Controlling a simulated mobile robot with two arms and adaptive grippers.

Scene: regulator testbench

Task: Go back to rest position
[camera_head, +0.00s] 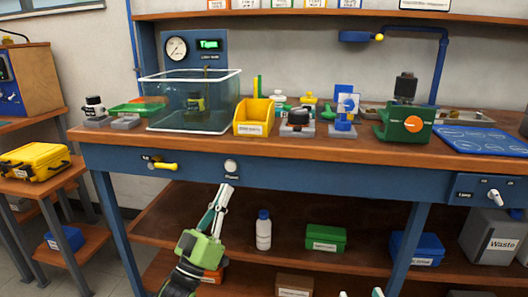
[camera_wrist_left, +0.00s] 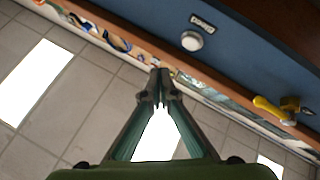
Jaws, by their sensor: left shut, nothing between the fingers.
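My left gripper (camera_head: 226,187) is shut and empty in the head view. It points up in front of the bench, with its fingertips just below the round power button (camera_head: 231,166) on the blue front panel (camera_head: 300,181). In the left wrist view its fingers (camera_wrist_left: 160,75) meet at the tips with nothing between them. The button (camera_wrist_left: 192,40) lies beyond the tips and a little right, apart from them. Only small pale tips at the bottom edge of the head view suggest my right gripper (camera_head: 361,294); whether it is open or shut is unclear.
The wooden bench top (camera_head: 350,148) holds a clear water tank (camera_head: 190,118), a yellow bin (camera_head: 254,116) and a green device (camera_head: 405,122). A yellow-handled valve (camera_head: 160,164) projects from the panel. A lower shelf holds a white bottle (camera_head: 263,232) and a green box (camera_head: 325,238).

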